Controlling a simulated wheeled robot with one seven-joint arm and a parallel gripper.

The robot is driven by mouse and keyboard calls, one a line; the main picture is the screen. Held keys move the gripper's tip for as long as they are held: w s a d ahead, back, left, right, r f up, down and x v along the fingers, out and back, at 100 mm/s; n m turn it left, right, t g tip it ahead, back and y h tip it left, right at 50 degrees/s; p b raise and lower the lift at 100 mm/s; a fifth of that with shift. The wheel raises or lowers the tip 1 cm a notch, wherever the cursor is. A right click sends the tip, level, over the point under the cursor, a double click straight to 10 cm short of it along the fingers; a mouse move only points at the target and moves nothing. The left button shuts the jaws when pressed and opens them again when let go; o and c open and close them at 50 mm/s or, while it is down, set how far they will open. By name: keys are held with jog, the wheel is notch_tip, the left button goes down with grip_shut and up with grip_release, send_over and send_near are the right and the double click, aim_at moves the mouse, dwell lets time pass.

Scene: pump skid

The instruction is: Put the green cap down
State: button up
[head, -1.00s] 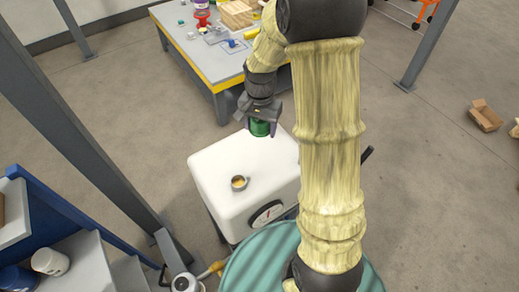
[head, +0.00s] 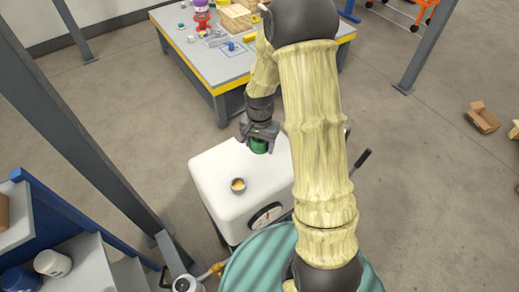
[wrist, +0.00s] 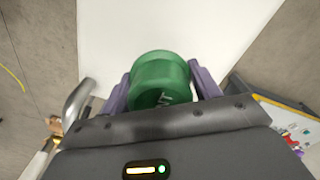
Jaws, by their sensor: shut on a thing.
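The green cap (head: 259,146) is between the fingers of my gripper (head: 258,143), over the far part of the white tank's top (head: 215,172). In the wrist view the cap (wrist: 160,80) is a ribbed green cylinder with pale lettering on its face, and my gripper (wrist: 162,88) is shut on it from both sides. Whether the cap touches the white top or hangs just above it, I cannot tell. A small open filler neck (head: 238,185), yellowish inside, stands on the white top nearer the camera.
A round gauge (head: 266,216) is on the tank's near side. A teal drum (head: 262,262) stands close in front. A grey workbench with a yellow edge (head: 232,84) holds several items behind. The white top around the neck is clear.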

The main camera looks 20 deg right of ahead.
aim_at(259, 150)
jog(key=shift+f+p, duration=0.35)
jog(key=shift+f, duration=1.45)
jog(key=shift+f, duration=0.2)
jog(key=o, duration=1.1)
notch_tip(259, 150, up, 12)
jog(key=b, duration=0.3)
jog(key=shift+r, duration=0.2)
